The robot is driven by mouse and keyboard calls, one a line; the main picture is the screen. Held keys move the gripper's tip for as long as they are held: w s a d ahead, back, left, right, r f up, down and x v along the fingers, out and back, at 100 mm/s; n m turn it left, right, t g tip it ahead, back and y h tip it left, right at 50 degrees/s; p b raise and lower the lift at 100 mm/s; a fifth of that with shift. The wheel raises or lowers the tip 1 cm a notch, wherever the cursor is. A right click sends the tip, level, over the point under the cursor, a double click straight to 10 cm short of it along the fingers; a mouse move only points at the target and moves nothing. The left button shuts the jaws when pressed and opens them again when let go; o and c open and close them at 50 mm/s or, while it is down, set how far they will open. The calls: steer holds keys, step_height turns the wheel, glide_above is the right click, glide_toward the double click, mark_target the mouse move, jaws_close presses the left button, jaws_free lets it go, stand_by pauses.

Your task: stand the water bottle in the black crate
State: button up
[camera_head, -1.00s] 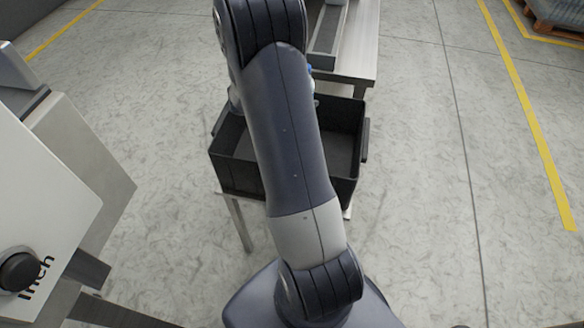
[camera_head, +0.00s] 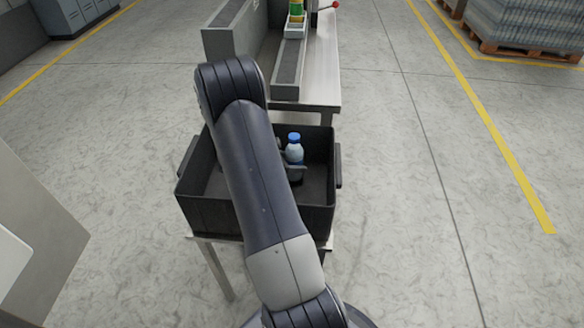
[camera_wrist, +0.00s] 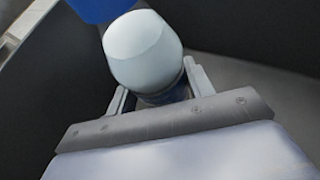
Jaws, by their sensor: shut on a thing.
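The water bottle (camera_head: 294,152) has a blue cap and a pale upper body. It looks upright inside the black crate (camera_head: 318,217), toward the crate's right half. In the wrist view the bottle (camera_wrist: 143,48) fills the upper middle, its blue cap cut off by the top edge. My gripper (camera_wrist: 160,92) is shut on the bottle, one finger on each side below its pale shoulder. In the head view my gripper (camera_head: 294,172) is partly hidden behind the bottle and my arm. Whether the bottle's base touches the crate floor cannot be seen.
The crate stands on a small metal stand (camera_head: 215,268). A steel table (camera_head: 318,75) with a grey conveyor channel (camera_head: 288,68) adjoins behind. A yellow-and-green item (camera_head: 296,12) is at its far end. Wrapped pallets (camera_head: 525,30) stand far right. The floor right is clear.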

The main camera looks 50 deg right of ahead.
steer(key=shift+f, duration=0.85)
steer(key=shift+f, duration=0.15)
steer(key=o, duration=1.2)
steer(key=shift+c, duration=0.2)
steer(key=shift+r, duration=0.2)
steer(key=v, duration=1.2)
steer(key=shift+p, duration=0.4)
steer(key=shift+f, duration=0.1)
